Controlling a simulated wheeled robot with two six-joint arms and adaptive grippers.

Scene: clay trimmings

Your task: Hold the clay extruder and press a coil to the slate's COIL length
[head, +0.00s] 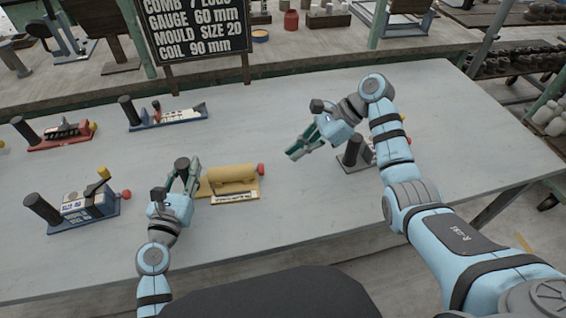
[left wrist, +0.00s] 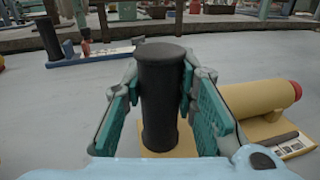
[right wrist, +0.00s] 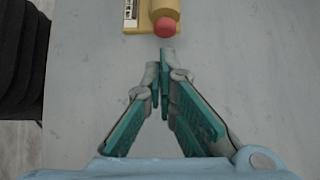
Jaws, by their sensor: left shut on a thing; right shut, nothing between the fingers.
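The clay extruder has a yellow barrel (head: 233,174) on a yellow base, a red knob (head: 261,169) at its right end and an upright black handle (left wrist: 160,95) at its left. My left gripper (head: 184,176) is shut around that handle. A printed white strip (head: 234,197) lies along the base's front; its marks are too small to read. My right gripper (head: 291,156) is shut and empty, a little right of the red knob and apart from it; the knob also shows in the right wrist view (right wrist: 164,27). The slate (head: 196,30) reads COIL 90 mm.
A blue device marked SIZE 20 (head: 75,205) stands at the left. A red-based device (head: 60,134) and a blue-based device (head: 167,115) stand behind. Another black-handled device (head: 352,152) is partly hidden by my right arm. The front middle of the table is clear.

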